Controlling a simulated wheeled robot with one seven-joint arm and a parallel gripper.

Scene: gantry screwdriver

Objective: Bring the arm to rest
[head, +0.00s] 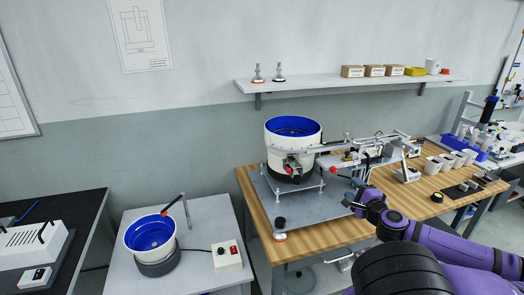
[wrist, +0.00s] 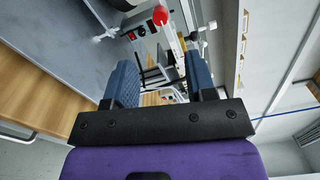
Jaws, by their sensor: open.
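My purple arm (head: 440,235) reaches in from the lower right in the head view. My gripper (head: 352,196) is over the front of the wooden workbench (head: 330,242), close to the feeder assembly. In the wrist view, my gripper (wrist: 162,68) shows two blue-grey fingers spread wide apart with nothing held between them. A red knob (wrist: 160,15) on the machine lies ahead of the fingers; I cannot tell whether anything touches them.
A white bowl feeder with a blue inside (head: 292,148) stands on a grey plate (head: 265,200). A rail mechanism (head: 375,145) runs to its right. White cups (head: 433,165) stand farther right. A second blue bowl (head: 150,232) is at lower left. A shelf (head: 300,86) hangs behind.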

